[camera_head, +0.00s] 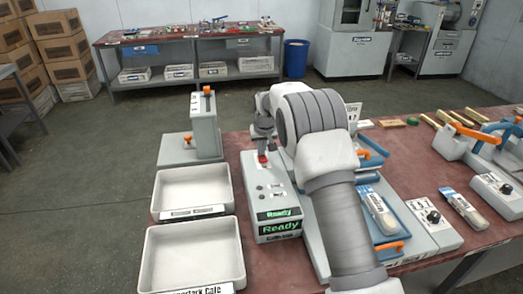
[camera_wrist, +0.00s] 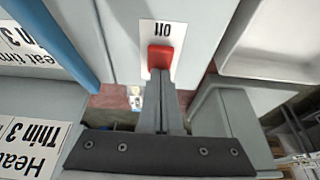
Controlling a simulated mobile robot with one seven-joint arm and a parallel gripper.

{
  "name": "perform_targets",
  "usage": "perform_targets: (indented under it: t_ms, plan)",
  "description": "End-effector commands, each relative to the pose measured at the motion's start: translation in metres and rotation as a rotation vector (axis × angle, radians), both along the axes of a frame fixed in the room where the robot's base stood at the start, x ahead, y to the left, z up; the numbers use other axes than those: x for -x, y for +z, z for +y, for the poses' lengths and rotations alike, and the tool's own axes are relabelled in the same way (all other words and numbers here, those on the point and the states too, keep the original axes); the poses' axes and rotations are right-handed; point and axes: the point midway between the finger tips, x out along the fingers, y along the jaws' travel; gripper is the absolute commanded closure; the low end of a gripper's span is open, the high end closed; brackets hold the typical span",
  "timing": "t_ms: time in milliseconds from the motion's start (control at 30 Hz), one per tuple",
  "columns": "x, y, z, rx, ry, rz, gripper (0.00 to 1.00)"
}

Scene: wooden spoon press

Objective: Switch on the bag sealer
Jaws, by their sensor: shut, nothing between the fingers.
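In the head view the red switch (camera_head: 262,158) is on top of a long grey box (camera_head: 262,190), whose front displays show "Ready" in green. My gripper (camera_wrist: 163,76) is shut and empty, its fingertips at the near edge of the switch. I cannot tell whether they touch it. In the head view my gripper (camera_head: 263,146) is just above the switch, partly hidden by my arm. A sealer-like device with a blue frame and orange handle (camera_head: 388,248) is partly behind my arm.
Two white trays (camera_head: 193,240) lie left of the box, with a grey stand with an orange lever (camera_head: 204,125) behind them. Another blue and orange device (camera_head: 485,150) and a dial box (camera_head: 433,217) stand to the right. Bare red tabletop (camera_head: 400,145) shows behind.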

Motion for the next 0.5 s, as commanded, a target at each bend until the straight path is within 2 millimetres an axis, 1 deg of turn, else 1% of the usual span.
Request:
perform_targets:
  t_ms: [33,300,500]
  plan:
    - [0.005,-0.006,-0.001,0.003,0.0,0.014,1.0]
    - [0.018,-0.009,-0.003,0.004,0.0,0.021,1.0]
    - [0.02,-0.009,-0.004,0.005,0.0,0.023,1.0]
